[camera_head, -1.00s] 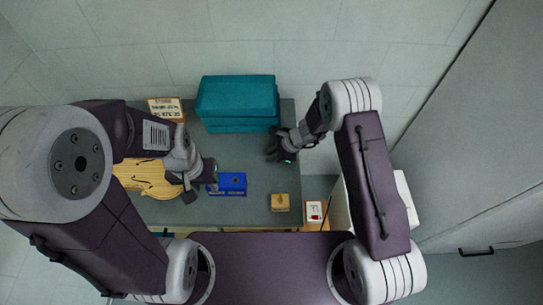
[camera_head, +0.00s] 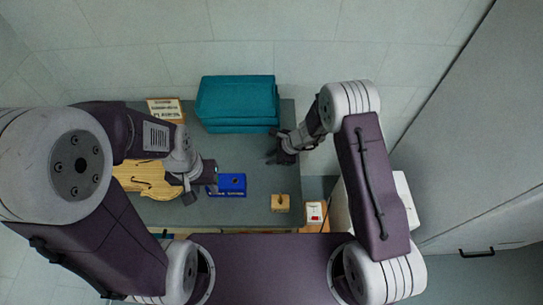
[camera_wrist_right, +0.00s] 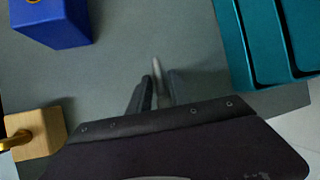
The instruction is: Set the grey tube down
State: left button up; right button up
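In the right wrist view the slim grey tube (camera_wrist_right: 156,80) shows between the two dark fingers of my right gripper (camera_wrist_right: 159,80). Its tip reaches past the fingertips. A narrow dark gap seems to show on its right side, so I cannot tell whether the fingers press on it. In the head view my right gripper (camera_head: 275,158) is over the grey bench (camera_head: 240,150), below the teal case; the tube cannot be made out there. My left gripper (camera_head: 199,187) is between the violin body and the blue box; its fingers are too small to judge.
The teal case (camera_head: 237,104) stands at the bench's back. The blue box (camera_head: 231,181) is left of a small wooden block with a brass piece (camera_head: 280,205). The pale violin body (camera_head: 146,180) lies at left. A white-and-red item (camera_head: 314,212) sits right of the block.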

jog(key=shift+s+r, duration=0.1)
jog(key=shift+s, duration=0.05)
jog(key=p+v, duration=0.1)
jog(key=v, duration=1.1)
jog(key=shift+p, duration=0.35)
jog(key=s+d+r+n+h, duration=0.2)
jog(key=s+d+r+n, duration=0.1)
jog(key=s+d+n, duration=0.3)
jog(key=s+d+r+n+g+h, duration=0.1)
jog(key=s+d+r+n+h, duration=0.2)
jog(key=s+n, duration=0.8)
jog(key=d+r, duration=0.1)
jog(key=d, duration=0.1)
jog(key=shift+d, duration=0.4)
